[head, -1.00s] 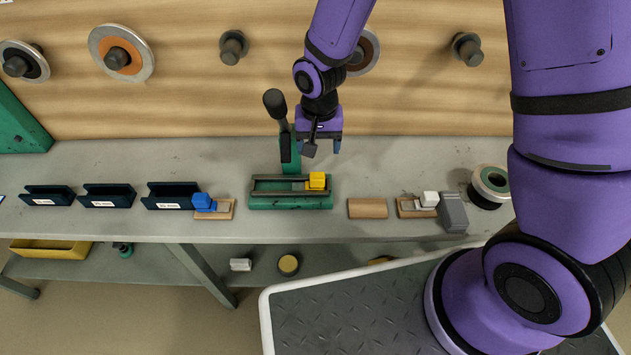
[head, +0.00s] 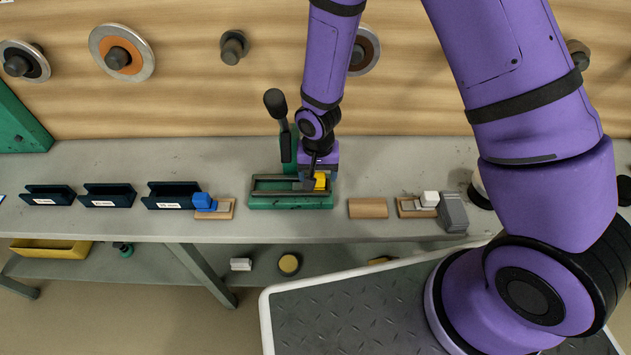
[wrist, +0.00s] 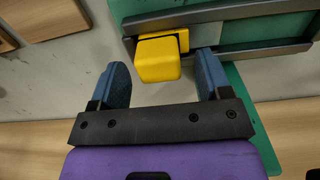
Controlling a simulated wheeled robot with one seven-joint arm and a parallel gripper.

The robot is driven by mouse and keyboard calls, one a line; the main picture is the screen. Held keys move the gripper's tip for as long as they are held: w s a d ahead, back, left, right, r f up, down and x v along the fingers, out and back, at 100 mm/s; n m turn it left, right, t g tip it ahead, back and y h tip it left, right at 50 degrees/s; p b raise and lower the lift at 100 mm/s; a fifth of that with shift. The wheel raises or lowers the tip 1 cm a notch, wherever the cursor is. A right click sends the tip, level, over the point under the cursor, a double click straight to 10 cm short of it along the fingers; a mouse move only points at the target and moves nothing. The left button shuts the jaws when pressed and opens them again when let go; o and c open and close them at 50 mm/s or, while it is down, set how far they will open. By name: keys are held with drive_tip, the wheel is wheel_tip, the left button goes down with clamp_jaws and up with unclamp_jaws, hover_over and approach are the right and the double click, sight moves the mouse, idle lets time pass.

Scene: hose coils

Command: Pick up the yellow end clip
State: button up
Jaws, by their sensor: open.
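The yellow end clip (head: 320,183) sits at the right end of the green fixture (head: 290,203) with dark rails on the bench. My gripper (head: 318,180) is down at the clip and partly covers it in the head view. In the wrist view the gripper (wrist: 162,82) is open, with its two blue fingers apart. The yellow clip (wrist: 158,60) shows just beyond and between the fingertips, closer to the right finger. Nothing is held. Whether a finger touches the clip cannot be told.
A black-knobbed lever (head: 277,105) stands behind the fixture. A blue clip (head: 203,201) on a wooden block and several dark bins (head: 108,195) are to the left. A wooden block (head: 367,208), a white clip (head: 430,198) and a grey block (head: 452,212) are to the right.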

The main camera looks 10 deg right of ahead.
drive_tip(key=shift+f, duration=0.4)
drive_tip(key=c, duration=1.1)
drive_tip(key=shift+r, duration=0.2)
